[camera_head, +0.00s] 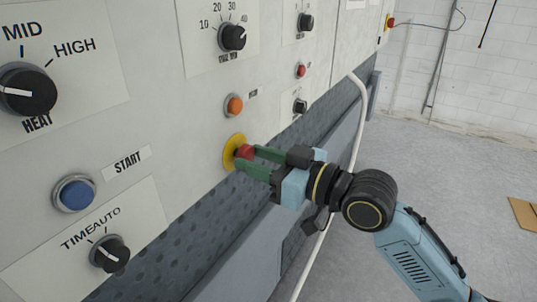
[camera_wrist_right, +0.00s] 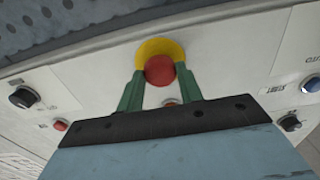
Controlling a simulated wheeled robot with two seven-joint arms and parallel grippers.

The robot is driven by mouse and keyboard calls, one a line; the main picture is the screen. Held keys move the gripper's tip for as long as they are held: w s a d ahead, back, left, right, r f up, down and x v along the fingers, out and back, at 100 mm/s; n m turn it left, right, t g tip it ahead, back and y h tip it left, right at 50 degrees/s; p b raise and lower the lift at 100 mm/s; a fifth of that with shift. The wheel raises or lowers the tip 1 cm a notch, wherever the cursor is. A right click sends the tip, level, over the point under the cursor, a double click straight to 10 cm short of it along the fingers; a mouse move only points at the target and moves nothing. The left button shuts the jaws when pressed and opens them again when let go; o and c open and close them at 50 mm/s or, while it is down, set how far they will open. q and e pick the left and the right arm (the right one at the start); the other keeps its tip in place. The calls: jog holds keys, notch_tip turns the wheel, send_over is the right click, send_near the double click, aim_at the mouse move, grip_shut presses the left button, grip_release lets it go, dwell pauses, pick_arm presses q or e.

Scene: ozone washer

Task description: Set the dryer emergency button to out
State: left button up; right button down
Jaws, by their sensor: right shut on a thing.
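The dryer emergency button is a red mushroom head (camera_head: 245,152) on a round yellow base (camera_head: 229,152), low on the pale control panel. In the right wrist view the red button (camera_wrist_right: 159,70) sits in front of the yellow base (camera_wrist_right: 160,47). My right gripper (camera_head: 246,158) reaches in from the right with its green fingers on either side of the red head, shut on it. The wrist view also shows the right gripper's fingers (camera_wrist_right: 160,80) flanking the button. My left gripper is in neither view.
An orange button (camera_head: 233,105) is just above the emergency button. A blue start button (camera_head: 75,194) and black knobs (camera_head: 110,254) are to the left. A white hose (camera_head: 358,125) hangs along the panel's right side. The grey floor at right is mostly clear.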

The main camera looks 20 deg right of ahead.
jog(key=c, duration=1.2)
grip_release()
jog(key=shift+d, duration=0.1)
jog(key=o, duration=0.3)
jog(key=shift+s+d, duration=0.1)
jog(key=shift+s, duration=0.05)
